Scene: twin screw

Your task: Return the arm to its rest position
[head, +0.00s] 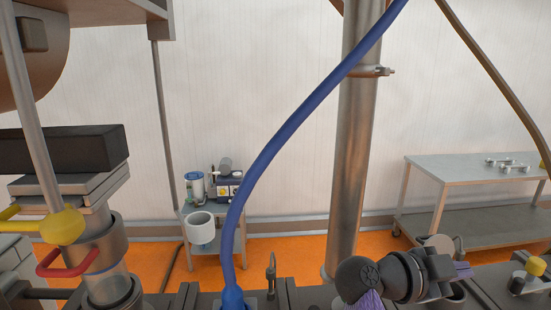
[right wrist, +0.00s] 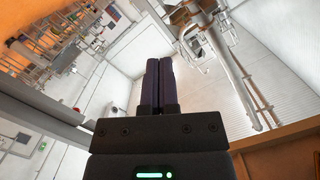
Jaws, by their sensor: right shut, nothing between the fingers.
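My right gripper (right wrist: 159,64) shows in the right wrist view. Its two dark fingers are together, side by side, with nothing between them. The finger tips point up the picture into open space and touch nothing. My left gripper is not seen in either view.
A blue hose (head: 288,130) rises across the middle of the head view, left of a thick steel post (head: 352,150). Machine parts with a black block (head: 62,148) stand at the left. A small cart (head: 205,238) and a steel table (head: 468,172) stand behind.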

